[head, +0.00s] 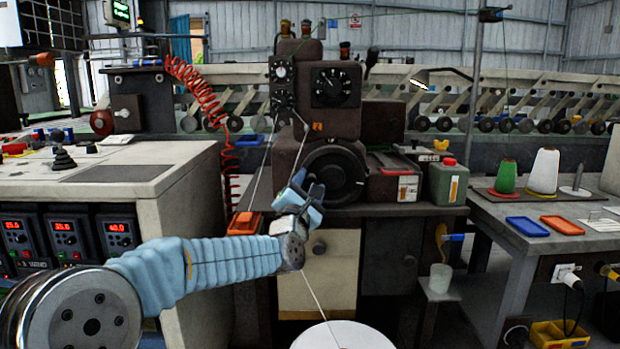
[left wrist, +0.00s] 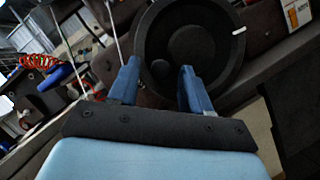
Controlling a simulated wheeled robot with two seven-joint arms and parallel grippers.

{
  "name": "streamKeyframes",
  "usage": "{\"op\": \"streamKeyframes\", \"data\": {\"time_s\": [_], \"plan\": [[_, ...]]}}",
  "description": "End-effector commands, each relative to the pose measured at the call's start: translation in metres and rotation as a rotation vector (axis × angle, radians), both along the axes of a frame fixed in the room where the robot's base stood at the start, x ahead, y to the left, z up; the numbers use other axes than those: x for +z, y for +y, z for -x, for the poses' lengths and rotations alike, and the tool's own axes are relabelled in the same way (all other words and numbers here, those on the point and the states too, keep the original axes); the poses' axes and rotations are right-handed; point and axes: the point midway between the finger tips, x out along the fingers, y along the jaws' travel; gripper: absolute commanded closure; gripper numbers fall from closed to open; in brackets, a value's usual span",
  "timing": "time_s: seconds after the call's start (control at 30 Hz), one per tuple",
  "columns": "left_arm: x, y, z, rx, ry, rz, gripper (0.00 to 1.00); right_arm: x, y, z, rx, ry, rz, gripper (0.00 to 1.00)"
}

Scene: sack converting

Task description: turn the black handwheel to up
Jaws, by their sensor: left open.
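The black handwheel (head: 338,172) is on the front of the dark brown machine, above the bench. In the left wrist view the handwheel (left wrist: 198,45) is large, with a raised round hub and a short white mark on its rim at the right. My left gripper (head: 307,190) is in front of the wheel's lower left side. Its blue fingers (left wrist: 160,72) are apart. A small round dark knob on the wheel shows between the fingertips; I cannot tell whether they touch it. My right gripper is in neither view.
An orange box (head: 246,223) sits on the left. A red coiled hose (head: 205,95) hangs at the upper left. A white round top (head: 343,336) is below.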

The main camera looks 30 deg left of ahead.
Motion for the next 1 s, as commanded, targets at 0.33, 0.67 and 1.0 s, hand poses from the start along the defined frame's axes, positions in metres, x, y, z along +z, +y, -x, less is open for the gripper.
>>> {"op": "streamKeyframes", "data": {"time_s": [0.33, 0.67, 1.0], "plan": [[0.0022, 0.0030, -0.0098, 0.000, 0.000, 0.000, 0.52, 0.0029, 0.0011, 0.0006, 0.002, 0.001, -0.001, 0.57], [0.0023, 0.0028, -0.0096, 0.000, 0.000, -0.001, 0.91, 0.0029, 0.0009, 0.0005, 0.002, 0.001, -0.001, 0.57], [0.0017, 0.0027, -0.0095, 0.000, 0.000, 0.000, 1.00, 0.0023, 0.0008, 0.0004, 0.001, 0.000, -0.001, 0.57]]}}
